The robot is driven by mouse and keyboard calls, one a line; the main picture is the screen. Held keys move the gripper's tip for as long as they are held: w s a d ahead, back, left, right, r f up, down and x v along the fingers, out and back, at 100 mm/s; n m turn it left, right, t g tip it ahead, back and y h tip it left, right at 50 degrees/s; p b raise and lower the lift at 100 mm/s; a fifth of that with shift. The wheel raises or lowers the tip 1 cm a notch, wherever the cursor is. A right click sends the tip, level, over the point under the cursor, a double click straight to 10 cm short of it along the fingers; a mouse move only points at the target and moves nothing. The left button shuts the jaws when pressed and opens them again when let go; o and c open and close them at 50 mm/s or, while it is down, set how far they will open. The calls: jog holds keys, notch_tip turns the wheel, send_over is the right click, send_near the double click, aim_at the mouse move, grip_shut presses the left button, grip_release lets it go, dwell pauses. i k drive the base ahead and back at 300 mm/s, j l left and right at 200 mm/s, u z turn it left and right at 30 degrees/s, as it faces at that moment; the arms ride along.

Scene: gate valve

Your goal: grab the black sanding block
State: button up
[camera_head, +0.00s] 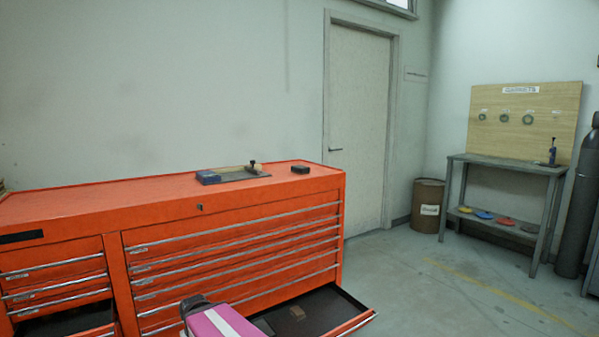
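A small black block (300,169), which looks like the sanding block, lies on top of the orange-red tool chest (90,206) near its right end. It sits apart from the flat plate with a blue part and a small clamp-like piece (230,174) to its left. A pink, white and black part of my arm shows at the bottom edge, in front of the chest and well below its top. My gripper's fingers are not in view, and nothing touches the black block.
A lower right drawer (325,315) stands open with a small brownish block (297,313) inside; a lower left drawer is also open. A brown drum (427,205), a grey bench (508,166) with a gasket board, and a dark cylinder stand at right. Floor between is clear.

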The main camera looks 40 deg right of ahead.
aim_at(301, 170)
jog(key=l+u, duration=0.1)
jog(key=l, duration=0.6)
jog(key=l+z, duration=0.1)
jog(key=l, duration=2.5)
jog(key=l+u, duration=0.1)
jog(key=l, duration=0.5)
jog(key=l+u, duration=0.1)
jog(key=l, duration=0.5)
jog(key=k+l+u, duration=0.1)
jog(key=l, duration=0.5)
jog(key=k+l, duration=0.1)
jog(key=l, duration=0.5)
jog(key=u, duration=0.05)
